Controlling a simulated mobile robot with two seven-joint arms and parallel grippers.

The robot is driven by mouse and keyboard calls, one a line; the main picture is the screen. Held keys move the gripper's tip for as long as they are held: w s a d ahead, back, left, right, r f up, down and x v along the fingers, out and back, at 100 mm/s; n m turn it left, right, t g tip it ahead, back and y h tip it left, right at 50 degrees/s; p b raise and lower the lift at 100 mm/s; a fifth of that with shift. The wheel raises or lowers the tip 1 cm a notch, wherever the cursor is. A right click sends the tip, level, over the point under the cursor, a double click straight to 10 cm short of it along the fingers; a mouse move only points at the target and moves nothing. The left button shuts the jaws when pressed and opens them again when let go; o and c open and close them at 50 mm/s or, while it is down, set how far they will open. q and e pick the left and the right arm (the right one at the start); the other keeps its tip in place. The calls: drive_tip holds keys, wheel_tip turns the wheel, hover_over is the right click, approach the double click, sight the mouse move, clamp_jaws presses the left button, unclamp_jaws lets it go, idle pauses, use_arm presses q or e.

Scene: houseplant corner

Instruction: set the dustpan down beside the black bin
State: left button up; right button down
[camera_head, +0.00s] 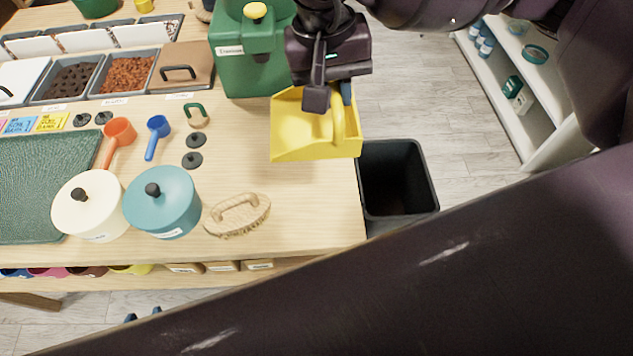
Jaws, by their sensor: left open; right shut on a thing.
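The yellow dustpan (300,143) is held at the right end of the wooden table, near the black bin (388,218). My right gripper (333,98) is shut on its handle from above, hiding part of the handle. I cannot tell whether the dustpan touches the tabletop. The black bin stands on the floor against the table's right edge, open at the top, with a dark inside. My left gripper (143,314) is open in the lower left, below the table's front edge; only its blue fingertips show past my arm.
A green canister (240,65) stands behind the dustpan. A wooden brush (237,215), a teal pot (163,203) and a cream pot (90,206) stand along the table's front. White shelves (515,90) are at the right. Floor behind the bin is clear.

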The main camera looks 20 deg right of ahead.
drive_tip(key=shift+f+b, duration=0.6)
drive_tip(key=shift+f, duration=9.05)
use_arm(q)
drive_tip(key=shift+w+d+f, duration=0.1)
drive_tip(key=shift+w+f, duration=0.2)
drive_tip(key=shift+w, duration=0.05)
use_arm(e)
drive_tip(key=shift+f, duration=0.1)
drive_tip(key=shift+f, duration=0.2)
drive_tip(key=c, duration=1.1)
unclamp_jaws()
drive_tip(key=shift+c, duration=0.2)
use_arm(q)
drive_tip(key=shift+w, duration=0.1)
use_arm(e)
drive_tip(key=shift+o, duration=0.2)
drive_tip(key=shift+r, duration=0.15)
